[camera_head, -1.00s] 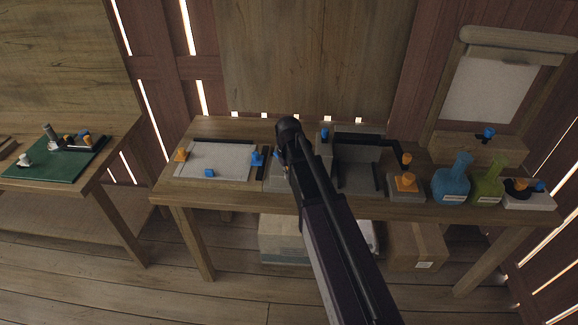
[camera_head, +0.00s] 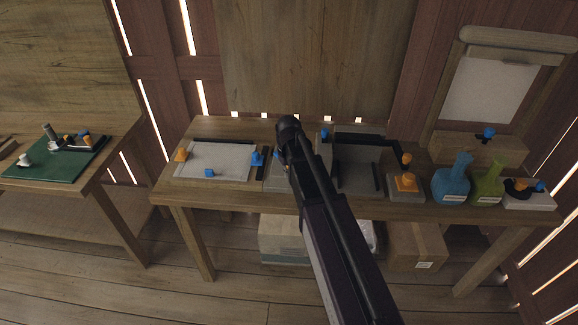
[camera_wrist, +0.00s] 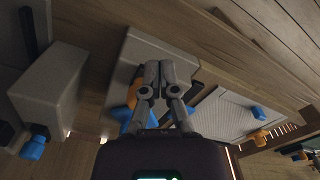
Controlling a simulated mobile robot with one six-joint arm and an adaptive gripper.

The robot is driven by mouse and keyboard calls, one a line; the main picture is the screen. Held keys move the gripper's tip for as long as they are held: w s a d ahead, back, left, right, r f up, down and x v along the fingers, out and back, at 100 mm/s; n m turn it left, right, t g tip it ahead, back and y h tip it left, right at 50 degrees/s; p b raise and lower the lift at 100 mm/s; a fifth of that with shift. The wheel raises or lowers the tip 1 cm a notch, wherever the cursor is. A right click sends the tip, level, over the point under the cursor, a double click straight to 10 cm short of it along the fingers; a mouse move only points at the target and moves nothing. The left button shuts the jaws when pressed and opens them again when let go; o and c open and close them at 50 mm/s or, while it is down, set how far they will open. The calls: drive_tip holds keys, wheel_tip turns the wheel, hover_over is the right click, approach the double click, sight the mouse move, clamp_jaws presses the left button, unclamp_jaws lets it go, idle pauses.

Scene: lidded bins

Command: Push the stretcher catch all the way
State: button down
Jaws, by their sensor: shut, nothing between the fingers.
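No label shows which part is the stretcher catch. In the wrist view my gripper (camera_wrist: 160,68) is shut and empty, with its fingertips over a pale grey block (camera_wrist: 150,45). An orange piece (camera_wrist: 137,92) and a blue piece (camera_wrist: 121,113) on this block sit just left of the fingers, partly hidden by them. I cannot tell whether the fingers touch either piece. In the head view my arm covers the gripper and much of this block (camera_head: 277,178).
A white panel (camera_head: 215,160) with blue and orange knobs lies to the left on the bench. A taller grey block (camera_wrist: 48,85) with a blue knob (camera_wrist: 33,147) stands close by. Blue (camera_head: 452,185) and green (camera_head: 487,183) flasks stand to the right.

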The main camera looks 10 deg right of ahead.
drive_tip(key=shift+w+d, duration=0.25)
drive_tip(key=shift+w, duration=0.45)
drive_tip(key=shift+w+d, duration=0.2)
drive_tip(key=shift+w, duration=0.55)
drive_tip(key=shift+w+d, duration=0.25)
drive_tip(key=shift+w, duration=0.45)
drive_tip(key=shift+s, duration=0.15)
drive_tip(key=shift+s+a, duration=0.25)
drive_tip(key=shift+s, duration=0.35)
wheel_tip(320, 180, up, 7)
drive_tip(key=p, duration=0.7)
idle(0.7)
drive_tip(key=s+a+m, duration=0.1)
drive_tip(key=s+m, duration=0.1)
drive_tip(key=s, duration=1.7)
drive_tip(key=shift+s, duration=0.15)
idle(1.2)
